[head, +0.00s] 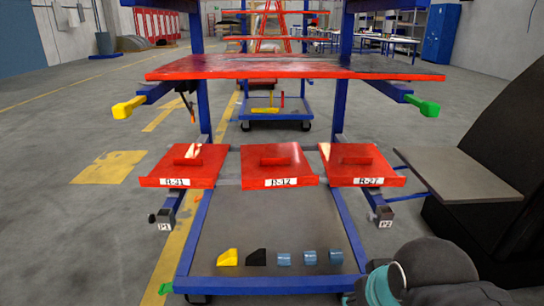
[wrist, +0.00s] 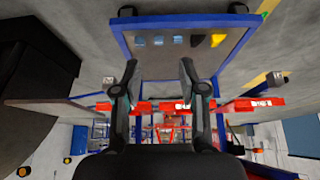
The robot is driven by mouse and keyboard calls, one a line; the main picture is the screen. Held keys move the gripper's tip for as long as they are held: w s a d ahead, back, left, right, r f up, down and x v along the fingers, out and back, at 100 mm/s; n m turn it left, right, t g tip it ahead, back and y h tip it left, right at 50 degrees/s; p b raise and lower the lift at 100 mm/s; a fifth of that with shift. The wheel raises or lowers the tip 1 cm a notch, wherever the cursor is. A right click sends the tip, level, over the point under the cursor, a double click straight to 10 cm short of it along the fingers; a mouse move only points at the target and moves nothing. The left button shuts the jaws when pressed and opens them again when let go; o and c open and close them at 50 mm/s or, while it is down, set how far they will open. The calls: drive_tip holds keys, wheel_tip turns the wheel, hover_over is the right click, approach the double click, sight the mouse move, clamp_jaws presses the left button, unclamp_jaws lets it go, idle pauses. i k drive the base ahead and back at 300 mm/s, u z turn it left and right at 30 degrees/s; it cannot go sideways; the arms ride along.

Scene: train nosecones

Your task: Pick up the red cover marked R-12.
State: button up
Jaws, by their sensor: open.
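The red cover marked R-12 (head: 280,172) is the middle one of three red covers in a row in the head view. It has a raised block on top and a white label on its front edge. In the wrist view, which is upside down, the R-12 cover (wrist: 168,106) shows between my fingers, partly hidden by one. My gripper (wrist: 158,78) is open and empty, apart from the covers. In the head view only my arm shows at the lower right; the gripper itself cannot be made out.
Cover R-21 (head: 184,167) lies left and cover R-27 (head: 359,167) right of the middle one. A red-topped upper shelf (head: 290,68) overhangs behind them. Small yellow, black and blue parts lie on the grey lower tray (head: 270,222).

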sight(284, 165)
drive_tip(key=i, duration=1.3)
